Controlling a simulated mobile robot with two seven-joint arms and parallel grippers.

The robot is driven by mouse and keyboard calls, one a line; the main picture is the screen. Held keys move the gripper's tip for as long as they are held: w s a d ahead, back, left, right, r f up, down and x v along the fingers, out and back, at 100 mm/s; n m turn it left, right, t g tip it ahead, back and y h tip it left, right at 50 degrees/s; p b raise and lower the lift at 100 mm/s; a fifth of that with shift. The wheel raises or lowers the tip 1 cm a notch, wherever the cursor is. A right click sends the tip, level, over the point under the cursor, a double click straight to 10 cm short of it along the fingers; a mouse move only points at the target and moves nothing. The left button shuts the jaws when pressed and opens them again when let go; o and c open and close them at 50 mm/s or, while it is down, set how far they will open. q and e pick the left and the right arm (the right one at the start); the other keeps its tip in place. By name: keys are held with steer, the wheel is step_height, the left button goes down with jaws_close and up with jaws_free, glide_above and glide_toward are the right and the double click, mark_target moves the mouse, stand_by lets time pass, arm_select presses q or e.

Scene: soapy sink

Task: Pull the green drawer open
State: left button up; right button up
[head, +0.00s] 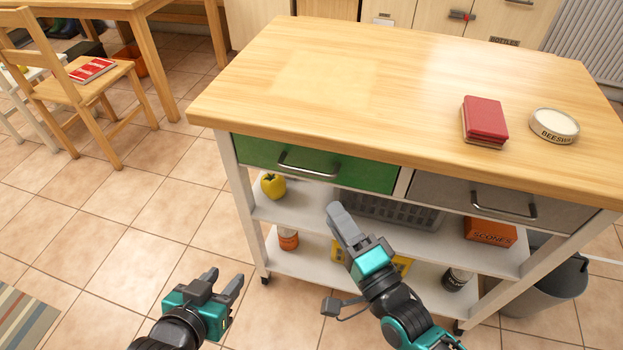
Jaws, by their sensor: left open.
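The green drawer (352,176) sits under the left part of the wooden worktop, its front flush with the island frame, so it looks closed. Its metal bar handle (308,172) runs across the front. My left gripper (225,276) is open and empty, low and to the left in front of the island, apart from the handle. My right gripper (335,208) is below and slightly right of the handle, in front of the shelves. Its fingers overlap from this angle, so its opening is hidden. Nothing shows in it.
A grey drawer (480,197) is right of the green one. On the worktop (330,75) lie a red book (485,119) and a beeswax tin (554,126). A chair (85,85) stands left; floor between is clear.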

steer(key=b+x, duration=0.1)
steer(key=x, duration=0.9)
steer(key=shift+f, duration=0.1)
steer(key=shift+d, duration=0.1)
steer(key=c, duration=0.6)
jaws_close()
